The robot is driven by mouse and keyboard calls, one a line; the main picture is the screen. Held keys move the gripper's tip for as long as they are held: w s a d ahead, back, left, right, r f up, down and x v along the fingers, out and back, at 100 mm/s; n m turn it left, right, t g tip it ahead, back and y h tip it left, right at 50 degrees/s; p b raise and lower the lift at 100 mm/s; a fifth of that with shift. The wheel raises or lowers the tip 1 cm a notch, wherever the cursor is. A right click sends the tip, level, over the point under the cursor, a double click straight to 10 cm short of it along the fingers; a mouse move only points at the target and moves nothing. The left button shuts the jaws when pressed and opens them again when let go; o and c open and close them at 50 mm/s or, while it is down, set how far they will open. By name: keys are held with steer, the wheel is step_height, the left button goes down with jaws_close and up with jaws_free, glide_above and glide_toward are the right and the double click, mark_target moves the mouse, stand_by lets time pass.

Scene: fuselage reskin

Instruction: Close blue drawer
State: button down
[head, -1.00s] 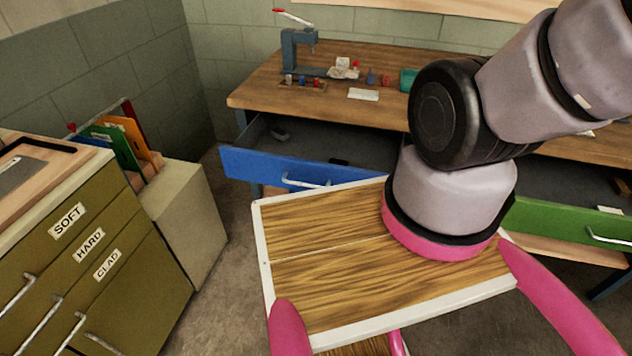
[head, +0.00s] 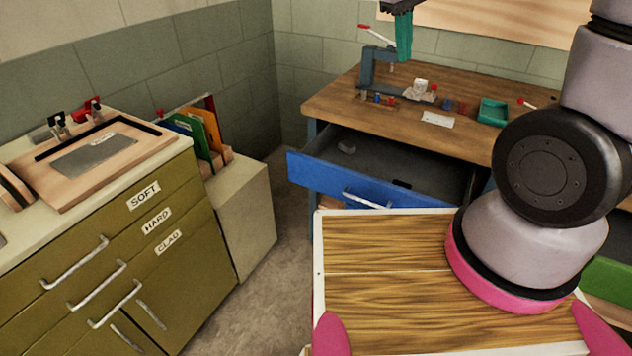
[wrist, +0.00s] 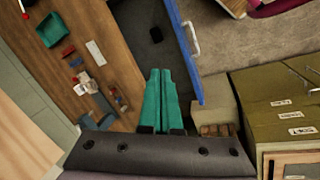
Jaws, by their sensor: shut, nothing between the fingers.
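The blue drawer (head: 322,178) is pulled open beneath the wooden workbench (head: 400,127). Its blue front has a pale bar handle (head: 367,198), and a few small dark and grey items lie inside. My gripper (head: 403,55) hangs at the top of the head view, teal fingers pointing down, in front of the back wall. In the wrist view my gripper (wrist: 163,75) is shut and empty. There the blue drawer (wrist: 184,50) shows its edge and handle (wrist: 192,38) just beyond and right of the fingertips, apart from them as far as I can tell.
An olive cabinet (head: 140,255) labelled SOFT, HARD and CLAD stands at left, with a board on top. A beige cabinet (head: 245,215) with coloured folders stands beside it. A green drawer (head: 607,280) is at right. The bench holds a press (head: 375,68) and teal tray (head: 492,112).

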steer(key=w+a+f+n+t+h, duration=0.1)
steer(key=w+a+f+n+h, duration=0.1)
steer(key=a+f+n, duration=0.6)
steer(key=w+a+f+n+t+h, duration=0.1)
steer(key=w+a+f+n+h, duration=0.4)
steer(key=f, duration=0.6)
steer(key=n+t+y, duration=0.4)
steer(key=n+t, duration=0.2)
steer(key=n, duration=0.5)
glide_toward(320, 180)
steer(key=x, duration=0.2)
steer(key=f+x, duration=0.1)
steer(key=x, duration=0.2)
steer(key=shift+a, duration=0.15)
steer(key=shift+w+d, duration=0.3)
steer(key=shift+w, duration=0.2)
steer(key=w+d, duration=0.4)
steer(key=w, duration=0.3)
steer(key=w+d, duration=0.4)
steer(key=w, duration=0.3)
steer(key=w+d, duration=0.4)
steer(key=w, duration=0.3)
steer(key=shift+w+d, duration=0.15)
steer(key=shift+d, duration=0.05)
